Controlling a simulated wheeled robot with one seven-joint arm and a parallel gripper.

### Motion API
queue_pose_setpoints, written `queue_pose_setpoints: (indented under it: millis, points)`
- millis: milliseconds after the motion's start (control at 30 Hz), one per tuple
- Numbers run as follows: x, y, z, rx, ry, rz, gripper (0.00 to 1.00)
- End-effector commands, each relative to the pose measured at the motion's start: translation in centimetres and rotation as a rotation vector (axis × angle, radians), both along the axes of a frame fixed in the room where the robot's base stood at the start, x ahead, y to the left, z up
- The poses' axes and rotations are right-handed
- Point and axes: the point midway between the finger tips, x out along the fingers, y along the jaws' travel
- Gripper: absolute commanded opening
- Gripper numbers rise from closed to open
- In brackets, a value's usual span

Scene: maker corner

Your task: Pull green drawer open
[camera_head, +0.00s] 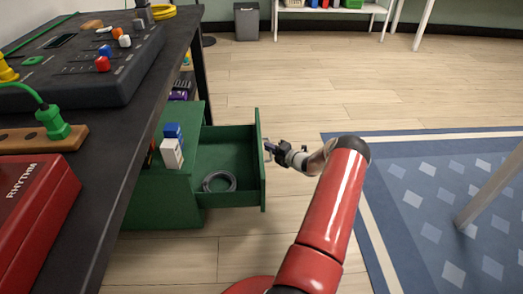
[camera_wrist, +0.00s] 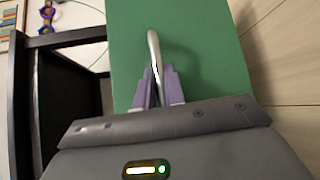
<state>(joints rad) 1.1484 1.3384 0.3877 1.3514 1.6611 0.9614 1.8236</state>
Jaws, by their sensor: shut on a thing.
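The green drawer (camera_head: 226,143) stands pulled out to the right from its green cabinet (camera_head: 168,199), beside the black table. A grey ring-shaped coil (camera_head: 219,182) lies inside the drawer. My gripper (camera_head: 269,148) is at the outer face of the drawer front, near its middle. In the wrist view, my gripper (camera_wrist: 157,92) is shut on the pale metal handle (camera_wrist: 153,48) of the green drawer front (camera_wrist: 200,50). The lower part of the handle is hidden between the fingers.
The black table (camera_head: 128,130) holds a mixer board (camera_head: 80,70), a red box (camera_head: 30,215) and a wooden block with a green plug (camera_head: 55,125). White and blue blocks (camera_head: 171,154) stand on the cabinet top. Wood floor and a blue rug (camera_head: 440,200) lie to the right, with a pale leg (camera_head: 490,185) over the rug.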

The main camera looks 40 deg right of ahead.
Motion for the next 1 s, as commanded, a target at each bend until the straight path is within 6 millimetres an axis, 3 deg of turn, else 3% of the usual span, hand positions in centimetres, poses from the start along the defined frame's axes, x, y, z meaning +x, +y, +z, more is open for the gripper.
queue_pose_setpoints:
  millis: [467,500,633,1000]
  points:
    - [-0.41,-0.60,-0.14,0.000,0.004,-0.005,0.00]
    - [-0.41,-0.60,-0.13,0.000,0.003,-0.005,0.16]
    - [-0.36,-0.53,-0.09,0.000,0.003,-0.004,0.32]
    - [-0.99,-0.68,0.14,0.000,0.002,-0.003,0.32]
